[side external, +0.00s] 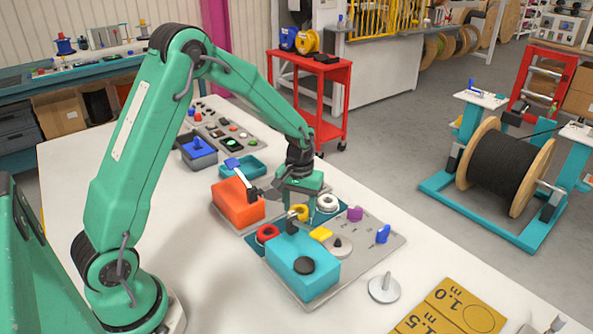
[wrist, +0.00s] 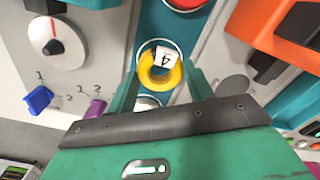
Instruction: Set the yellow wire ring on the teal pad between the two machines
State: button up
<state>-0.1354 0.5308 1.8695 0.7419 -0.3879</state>
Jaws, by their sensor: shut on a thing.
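The yellow wire ring (wrist: 158,82) carries a white tag marked 4 and sits between the two fingers of my gripper (wrist: 161,76), which is shut on it. In the side view, the ring (side external: 301,213) is under my gripper (side external: 297,205), low over the teal pad (side external: 252,240). The pad lies between the orange machine (side external: 238,201) and the teal machine (side external: 303,266). In the wrist view, a white circle on the pad shows around the ring. I cannot tell whether the ring touches the pad.
A red ring (side external: 267,233) and a white ring (side external: 327,203) stand on the same pad, either side of the yellow one. A grey panel with a dial (side external: 338,246), a purple knob (side external: 355,213) and a blue switch (side external: 383,234) lies close by. The white tabletop has free room at left.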

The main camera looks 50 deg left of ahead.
jog(key=shift+f, duration=0.4)
jog(key=shift+f, duration=0.15)
jog(key=shift+f, duration=0.1)
jog(key=o, duration=1.1)
jog(key=shift+o, duration=0.2)
notch_tip(320, 180, up, 8)
